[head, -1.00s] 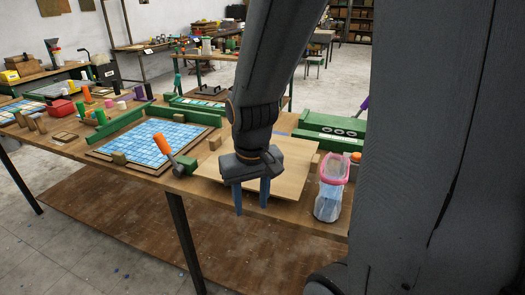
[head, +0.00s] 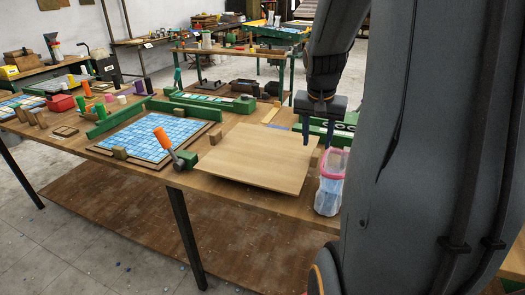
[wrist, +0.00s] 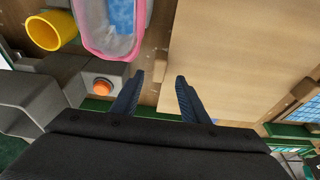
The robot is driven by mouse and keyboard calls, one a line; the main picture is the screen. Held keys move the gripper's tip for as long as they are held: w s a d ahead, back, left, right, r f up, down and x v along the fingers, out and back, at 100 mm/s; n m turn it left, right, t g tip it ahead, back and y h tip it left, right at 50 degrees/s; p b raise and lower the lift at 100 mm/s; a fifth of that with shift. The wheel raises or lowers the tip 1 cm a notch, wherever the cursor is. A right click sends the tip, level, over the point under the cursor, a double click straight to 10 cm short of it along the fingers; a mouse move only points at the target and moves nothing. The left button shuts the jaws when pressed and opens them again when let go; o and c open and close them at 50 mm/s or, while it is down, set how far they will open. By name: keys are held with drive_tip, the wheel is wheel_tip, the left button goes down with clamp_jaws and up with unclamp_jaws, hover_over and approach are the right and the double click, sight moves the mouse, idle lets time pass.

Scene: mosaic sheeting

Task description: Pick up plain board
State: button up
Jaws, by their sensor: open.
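The plain board (head: 257,158) is a bare light-wood square sheet lying on the workbench, seen whole in the head view. It also fills the right of the wrist view (wrist: 235,60). My gripper (head: 318,140) is above the bench by the board's far right corner, fingers pointing down. In the wrist view its two blue-grey fingers (wrist: 158,95) are apart with nothing between them. A small wooden block (wrist: 160,68) lies beside the board's edge, just ahead of the fingers.
A pink-rimmed clear container (head: 330,182) stands right of the board. A blue tile mosaic (head: 155,137) and an orange-handled clamp (head: 165,143) are on its left. Green machinery (head: 340,131) lies behind my gripper. An orange button (wrist: 102,87) and a yellow cup (wrist: 52,30) show in the wrist view.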

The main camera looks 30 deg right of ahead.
sight(316, 152)
drive_tip(key=shift+p+x, duration=0.5)
drive_tip(key=shift+x, duration=1.65)
drive_tip(key=shift+c, duration=0.5)
clamp_jaws()
